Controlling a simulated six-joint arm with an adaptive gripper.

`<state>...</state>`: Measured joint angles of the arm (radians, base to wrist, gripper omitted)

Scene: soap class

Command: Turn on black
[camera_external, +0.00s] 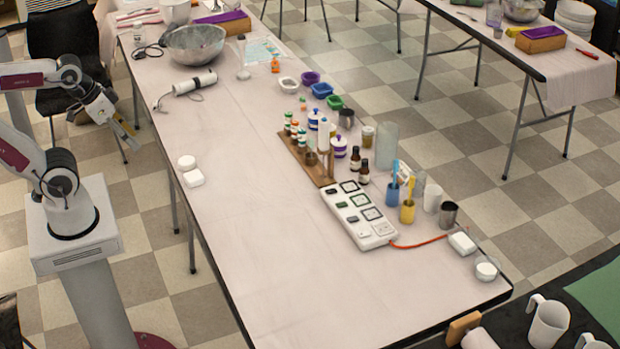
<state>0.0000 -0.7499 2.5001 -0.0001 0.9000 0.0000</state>
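A white power strip (381,229) lies on the long table, right of the middle. It has a column of sockets on its right side and small dark switches on its left side. The lower switch (352,217) looks black and the middle one (342,205) looks dark green. Their on or off positions are too small to tell. My gripper (130,140) hangs at the table's left edge, well left of the power strip and apart from it. Whether its fingers are open or shut is not clear, and I see nothing held.
An orange cable (415,243) runs right from the strip. White soap-like pieces (192,178) lie near the left edge. The table's front is clear.

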